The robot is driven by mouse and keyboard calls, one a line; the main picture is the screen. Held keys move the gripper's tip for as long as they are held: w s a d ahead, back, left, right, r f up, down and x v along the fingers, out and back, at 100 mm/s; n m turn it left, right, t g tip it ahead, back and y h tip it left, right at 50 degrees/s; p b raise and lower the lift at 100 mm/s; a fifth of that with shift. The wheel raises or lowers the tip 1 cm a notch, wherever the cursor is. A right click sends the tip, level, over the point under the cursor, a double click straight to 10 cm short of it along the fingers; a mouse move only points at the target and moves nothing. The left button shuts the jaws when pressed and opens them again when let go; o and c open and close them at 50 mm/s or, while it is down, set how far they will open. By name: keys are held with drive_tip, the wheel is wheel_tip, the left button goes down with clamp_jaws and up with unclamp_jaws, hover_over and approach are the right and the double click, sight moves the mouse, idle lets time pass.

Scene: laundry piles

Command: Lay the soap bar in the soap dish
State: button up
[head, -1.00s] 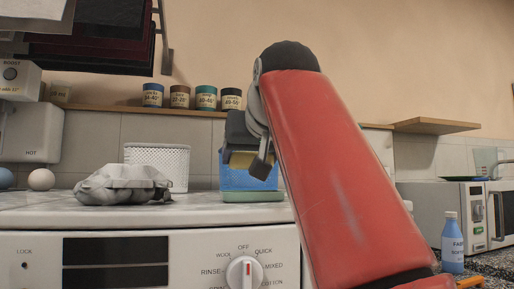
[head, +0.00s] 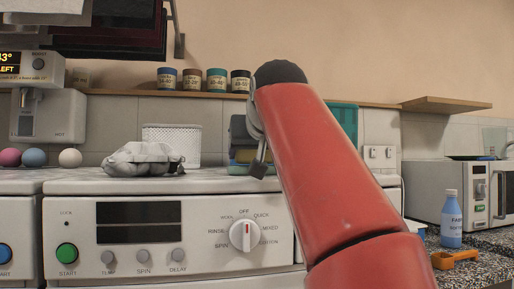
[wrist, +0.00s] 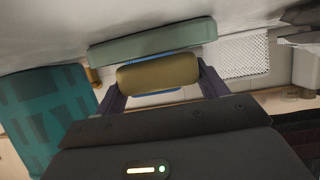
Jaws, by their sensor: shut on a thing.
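The soap bar (wrist: 158,73) is a mustard-yellow rounded block between the two fingers of my gripper (wrist: 160,78), which is shut on it. In the head view the bar (head: 243,156) shows as a small yellow patch, partly covered by my gripper (head: 250,160). The soap dish (wrist: 150,42) is a flat green slab just beyond the bar in the wrist view, which looks upside down. In the head view the dish (head: 238,170) lies on the washer top, just below the bar. I cannot tell whether the bar touches the dish.
A crumpled grey cloth (head: 142,160) and a white basket (head: 172,143) stand left on the washer top (head: 90,184). A teal patterned box (wrist: 45,110) stands close by. A blue bottle (head: 451,222) is farther right.

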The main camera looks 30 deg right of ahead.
drive_tip(key=o, duration=1.1)
drive_tip(key=shift+s, duration=0.1)
drive_tip(key=b+v, duration=0.1)
drive_tip(key=v, duration=0.6)
drive_tip(key=shift+s+a+r, duration=0.1)
drive_tip(key=shift+s+r, duration=0.05)
drive_tip(key=shift+s, duration=0.15)
